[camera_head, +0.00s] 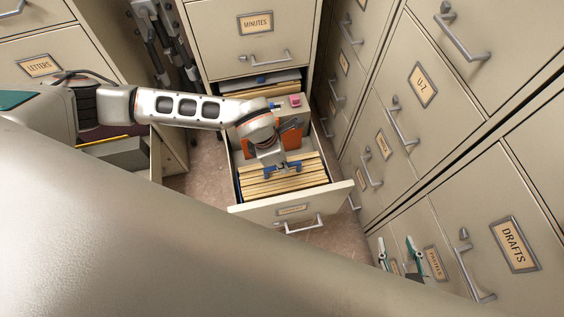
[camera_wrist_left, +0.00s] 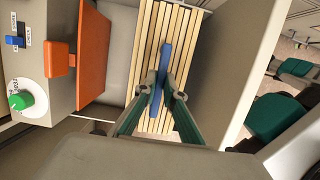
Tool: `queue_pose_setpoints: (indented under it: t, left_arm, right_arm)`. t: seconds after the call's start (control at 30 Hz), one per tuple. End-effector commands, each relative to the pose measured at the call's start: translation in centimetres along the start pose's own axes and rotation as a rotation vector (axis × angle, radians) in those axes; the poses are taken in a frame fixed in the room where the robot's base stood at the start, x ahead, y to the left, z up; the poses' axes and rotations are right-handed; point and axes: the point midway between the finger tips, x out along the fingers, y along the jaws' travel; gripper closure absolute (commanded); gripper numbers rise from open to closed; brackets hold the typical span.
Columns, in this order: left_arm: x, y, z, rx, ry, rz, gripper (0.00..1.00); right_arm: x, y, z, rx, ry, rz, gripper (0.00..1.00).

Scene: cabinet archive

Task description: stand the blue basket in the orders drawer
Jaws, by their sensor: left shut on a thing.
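My left gripper (camera_head: 283,170) reaches down over an open drawer (camera_head: 262,212); its label is too small to read. In the left wrist view my left gripper (camera_wrist_left: 162,90) is shut on a narrow blue bar (camera_wrist_left: 165,62), which looks like the handle of the blue basket. The bar lies over a row of tan folders (camera_head: 285,182) and runs nearly along them. The rest of the basket is hidden or cannot be told apart. My right gripper (camera_head: 398,256) shows as two teal fingertips, apart and empty, at the lower right.
An orange panel (camera_wrist_left: 94,52) and a grey box (camera_wrist_left: 55,15) with coloured parts stand behind the folders. The MINUTES drawer (camera_head: 229,36) is above. Cabinets with the U-Z drawer (camera_head: 405,65) and DRAFTS drawer (camera_head: 492,205) close off the right. Bare floor (camera_head: 205,165) shows left of the drawer.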

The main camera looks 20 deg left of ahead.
Motion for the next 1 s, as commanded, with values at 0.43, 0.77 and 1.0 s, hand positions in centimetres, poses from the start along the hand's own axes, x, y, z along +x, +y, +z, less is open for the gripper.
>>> queue_pose_setpoints:
  t: [0.43,0.77,1.0]
  left_arm:
    - [-0.10,0.05,0.17,0.001,-0.004,0.001,0.71]
    - [0.09,-0.05,-0.10,0.000,0.002,-0.001,0.71]
    - [0.02,-0.01,-0.03,0.000,0.000,0.000,0.71]
  right_arm:
    - [0.00,0.05,-0.10,0.000,0.002,0.001,0.60]
    - [0.00,0.01,-0.06,0.000,0.001,0.000,0.60]
    - [0.04,-0.04,-0.19,0.001,0.002,0.000,0.60]
